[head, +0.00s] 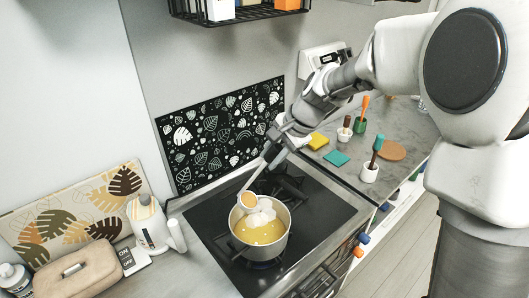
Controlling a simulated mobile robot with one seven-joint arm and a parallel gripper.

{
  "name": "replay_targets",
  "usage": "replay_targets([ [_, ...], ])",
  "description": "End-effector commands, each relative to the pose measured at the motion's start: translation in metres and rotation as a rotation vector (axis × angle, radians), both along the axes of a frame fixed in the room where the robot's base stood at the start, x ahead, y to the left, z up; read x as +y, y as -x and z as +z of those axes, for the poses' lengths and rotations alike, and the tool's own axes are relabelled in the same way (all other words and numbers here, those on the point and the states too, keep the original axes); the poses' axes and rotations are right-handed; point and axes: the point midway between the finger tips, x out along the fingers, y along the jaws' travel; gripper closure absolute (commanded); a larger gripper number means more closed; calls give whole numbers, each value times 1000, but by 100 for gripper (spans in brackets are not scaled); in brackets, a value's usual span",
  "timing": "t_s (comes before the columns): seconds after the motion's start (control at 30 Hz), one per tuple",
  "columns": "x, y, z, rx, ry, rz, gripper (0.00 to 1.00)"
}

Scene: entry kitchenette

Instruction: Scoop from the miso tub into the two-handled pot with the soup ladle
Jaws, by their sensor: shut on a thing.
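The metal pot (236,243) stands on the black stovetop at the centre. It holds yellow liquid with pale lumps; its two handles are hard to make out. My gripper (275,147) is shut on the soup ladle (255,176), above and behind the pot. The ladle's shaft slants down to the left, and its lower end is at the pot's back rim. A tan mass (249,199) shows there, seemingly in the ladle's bowl; I cannot tell whether the bowl touches the pot. I cannot clearly identify the miso tub.
Right of the stove are a yellow sponge (318,141), a teal cloth (337,158) and small holders with utensils (370,172). A wire shelf (240,14) hangs above.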

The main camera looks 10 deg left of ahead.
Motion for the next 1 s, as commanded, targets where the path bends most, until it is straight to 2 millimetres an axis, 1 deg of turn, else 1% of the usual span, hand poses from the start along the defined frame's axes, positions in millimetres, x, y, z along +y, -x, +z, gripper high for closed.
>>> replay_targets([
  [0.1,-10,2,-3,-12,-38,-7,100],
  [0.47,-32,9,-11,-51,-158,-11,100],
  [0.53,-33,9,-15,-56,-168,-7,100],
  [1.0,-47,13,-20,-77,-243,-7,100],
])
